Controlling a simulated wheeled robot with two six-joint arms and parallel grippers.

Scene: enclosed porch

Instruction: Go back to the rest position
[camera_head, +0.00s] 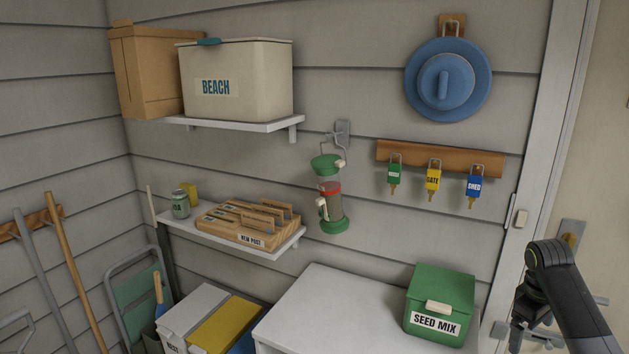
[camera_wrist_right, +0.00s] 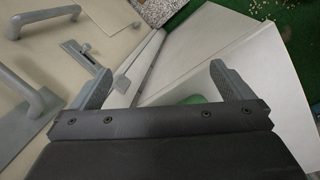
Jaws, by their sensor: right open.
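My right arm comes in at the lower right of the head view, in front of the door side. Its gripper (camera_head: 518,338) points down there, partly cut off by the lower edge. In the right wrist view the two fingers of the right gripper (camera_wrist_right: 160,82) stand wide apart with nothing between them. The green seed mix box (camera_head: 440,300) sits on the white cabinet (camera_head: 315,305), to the left of the right gripper and apart from it. My left gripper does not show.
A door with grey handles (camera_wrist_right: 22,92) is close by the right gripper. A feeder (camera_head: 329,195) hangs on the wall beside a key rack (camera_head: 440,156). Shelves hold a beach bin (camera_head: 250,85) and a wooden card tray (camera_head: 240,225). The cabinet top's left part is clear.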

